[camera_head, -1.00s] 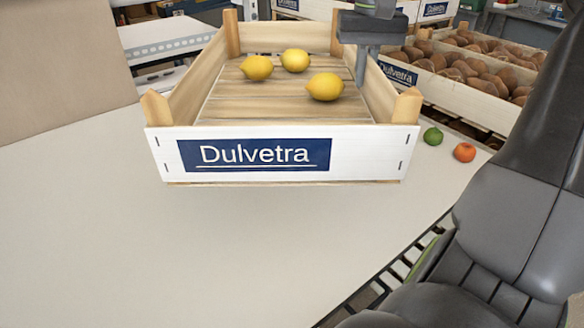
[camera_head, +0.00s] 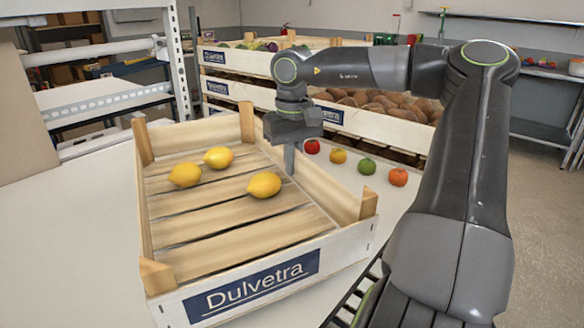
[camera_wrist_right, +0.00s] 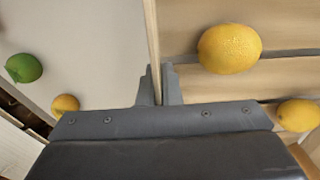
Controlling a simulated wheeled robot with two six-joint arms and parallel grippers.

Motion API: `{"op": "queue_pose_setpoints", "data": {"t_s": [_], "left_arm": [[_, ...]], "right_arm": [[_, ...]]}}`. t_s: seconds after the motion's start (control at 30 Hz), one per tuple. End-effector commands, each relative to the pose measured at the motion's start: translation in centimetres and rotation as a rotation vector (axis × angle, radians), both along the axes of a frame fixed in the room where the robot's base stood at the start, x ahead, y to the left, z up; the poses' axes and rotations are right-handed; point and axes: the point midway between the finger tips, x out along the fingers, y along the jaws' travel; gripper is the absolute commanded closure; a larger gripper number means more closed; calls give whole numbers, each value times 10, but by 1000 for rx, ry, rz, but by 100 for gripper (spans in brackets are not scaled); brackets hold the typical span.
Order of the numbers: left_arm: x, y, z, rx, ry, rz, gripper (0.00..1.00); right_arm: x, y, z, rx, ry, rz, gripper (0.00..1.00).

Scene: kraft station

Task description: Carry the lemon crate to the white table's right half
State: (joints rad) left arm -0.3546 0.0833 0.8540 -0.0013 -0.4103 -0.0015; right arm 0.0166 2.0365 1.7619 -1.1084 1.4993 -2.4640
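The lemon crate (camera_head: 250,288) is an open wooden box with a blue "Dulvetra" label, at the left centre of the head view. Three lemons lie on its slatted floor: one at the left (camera_head: 185,174), one farther back (camera_head: 218,157) and one at the right (camera_head: 264,184). The crate is over the white table (camera_head: 60,235); I cannot tell whether its underside touches. My right gripper (camera_head: 289,158) is at the crate's right side wall. In the right wrist view its fingers (camera_wrist_right: 158,88) are closed on both sides of that wall (camera_wrist_right: 153,40). My left gripper is out of view.
A row of small fruit stands right of the crate: red (camera_head: 312,146), yellow (camera_head: 338,156), green (camera_head: 367,166) and orange (camera_head: 398,177). Stacked produce crates (camera_head: 385,128) stand behind. A cardboard-coloured panel (camera_head: 20,120) is at the left. The table's front left is bare.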

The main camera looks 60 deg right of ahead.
Motion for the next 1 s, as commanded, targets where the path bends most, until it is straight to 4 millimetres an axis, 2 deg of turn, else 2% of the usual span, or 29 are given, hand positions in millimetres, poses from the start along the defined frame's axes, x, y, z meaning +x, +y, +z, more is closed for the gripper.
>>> {"op": "queue_pose_setpoints", "data": {"t_s": [0.1,0.17,0.53,0.6,0.7,1.0], "left_arm": [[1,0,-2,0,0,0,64],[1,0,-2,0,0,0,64],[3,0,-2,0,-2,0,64],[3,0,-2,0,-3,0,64],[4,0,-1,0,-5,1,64],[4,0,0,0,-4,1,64]], "right_arm": [[0,1,-17,4,-1,0,100],[0,1,-21,4,-1,-1,100],[0,0,-25,2,-2,-2,100],[0,0,-25,0,1,-1,88],[0,0,-25,0,1,-1,75],[0,0,-24,0,1,-1,74]]}}
